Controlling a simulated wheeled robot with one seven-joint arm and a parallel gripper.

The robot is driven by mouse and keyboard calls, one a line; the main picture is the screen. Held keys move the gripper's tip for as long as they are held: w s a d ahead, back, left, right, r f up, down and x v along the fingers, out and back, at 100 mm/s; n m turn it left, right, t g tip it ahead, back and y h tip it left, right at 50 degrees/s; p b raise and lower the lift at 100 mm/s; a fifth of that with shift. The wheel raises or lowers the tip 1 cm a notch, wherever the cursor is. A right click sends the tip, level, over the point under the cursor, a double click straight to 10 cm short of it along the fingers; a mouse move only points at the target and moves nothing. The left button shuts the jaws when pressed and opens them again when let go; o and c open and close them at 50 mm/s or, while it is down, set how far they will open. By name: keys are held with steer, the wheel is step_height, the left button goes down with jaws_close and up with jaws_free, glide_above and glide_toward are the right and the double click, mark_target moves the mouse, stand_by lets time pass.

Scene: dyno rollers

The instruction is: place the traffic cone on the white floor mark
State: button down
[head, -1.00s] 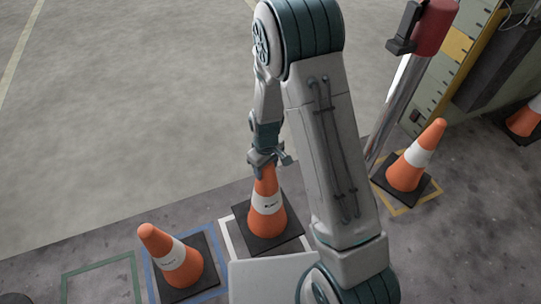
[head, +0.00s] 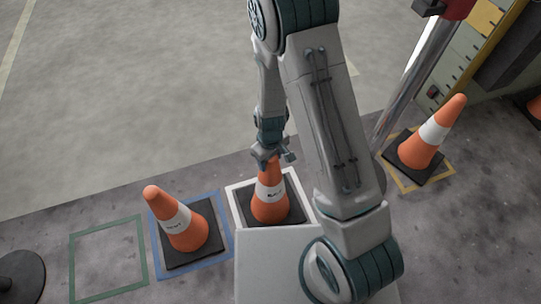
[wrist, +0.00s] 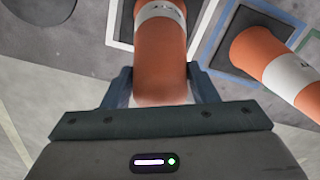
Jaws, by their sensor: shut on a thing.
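An orange traffic cone with a white band (head: 270,191) and a black base stands upright within the white floor mark (head: 236,215). The mark's outline shows on the left, back and right of the base; its near side is hidden by my body. My gripper (head: 270,158) is shut on the top of this cone. In the wrist view the cone (wrist: 160,60) runs between the two fingers (wrist: 160,88). Whether the base touches the floor is hard to tell.
Another cone (head: 180,222) stands in a blue mark (head: 222,256) to the left. A green mark (head: 72,262) is empty. A third cone (head: 424,138) stands in a yellow mark (head: 447,172) to the right, beside a metal post (head: 408,82). A dark round base (head: 22,275) lies far left.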

steer(key=shift+w+r, duration=0.1)
steer(key=c, duration=0.6)
jaws_free()
steer(key=shift+o, duration=0.2)
step_height(320, 180, up, 12)
steer(key=p, duration=0.4)
steer(key=shift+r, duration=0.1)
steer(key=s+d+r+m, duration=0.2)
steer(key=s+d+r, duration=0.2)
steer(key=r, duration=0.2)
steer(key=s+d+r+m, duration=0.3)
steer(key=s+d+r, duration=0.1)
steer(key=r, duration=0.3)
steer(key=s+d+r+m+t, duration=0.1)
steer(key=s+d+r+m, duration=0.1)
steer(key=s+d+r, duration=0.2)
step_height(320, 180, up, 3)
steer(key=shift+s+d+r, duration=0.15)
steer(key=shift+r, duration=0.05)
